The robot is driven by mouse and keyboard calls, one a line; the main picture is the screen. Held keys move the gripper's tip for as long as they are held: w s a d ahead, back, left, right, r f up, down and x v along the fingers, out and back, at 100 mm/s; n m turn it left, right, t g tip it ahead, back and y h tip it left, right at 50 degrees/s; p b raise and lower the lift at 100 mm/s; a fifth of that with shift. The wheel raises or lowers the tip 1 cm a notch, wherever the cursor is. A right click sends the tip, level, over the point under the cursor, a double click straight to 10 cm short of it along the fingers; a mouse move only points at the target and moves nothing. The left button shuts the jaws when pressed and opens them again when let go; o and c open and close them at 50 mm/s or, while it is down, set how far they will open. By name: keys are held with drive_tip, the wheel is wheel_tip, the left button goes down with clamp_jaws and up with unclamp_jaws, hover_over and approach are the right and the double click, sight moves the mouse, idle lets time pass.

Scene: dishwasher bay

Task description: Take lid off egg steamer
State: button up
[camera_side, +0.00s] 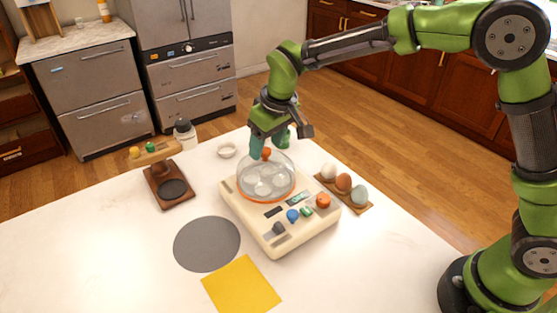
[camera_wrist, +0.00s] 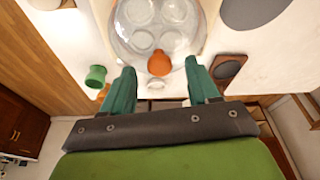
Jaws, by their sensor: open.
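The egg steamer (camera_side: 290,232) is a cream base with coloured knobs and a small display, on the white counter. Its clear domed lid (camera_side: 248,181) sits on the base inside an orange ring, with round egg places visible through it. The lid has an orange knob (camera_side: 267,153) on top, which also shows in the wrist view (camera_wrist: 159,63). My gripper (camera_side: 270,148) is open and points down at the top of the lid. In the wrist view the knob appears between my two teal fingertips (camera_wrist: 160,68), with a gap on each side.
A wooden tray with several eggs (camera_side: 343,183) is right of the steamer. A brown stand (camera_side: 160,185), a grey round mat (camera_side: 207,243) and a yellow sheet (camera_side: 241,286) lie left and in front. A small bowl (camera_side: 227,150) is behind. A green spool-shaped item (camera_wrist: 95,76) shows in the wrist view.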

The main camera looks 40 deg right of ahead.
drive_tip(key=shift+x, duration=0.8)
drive_tip(key=shift+c, duration=0.4)
clamp_jaws()
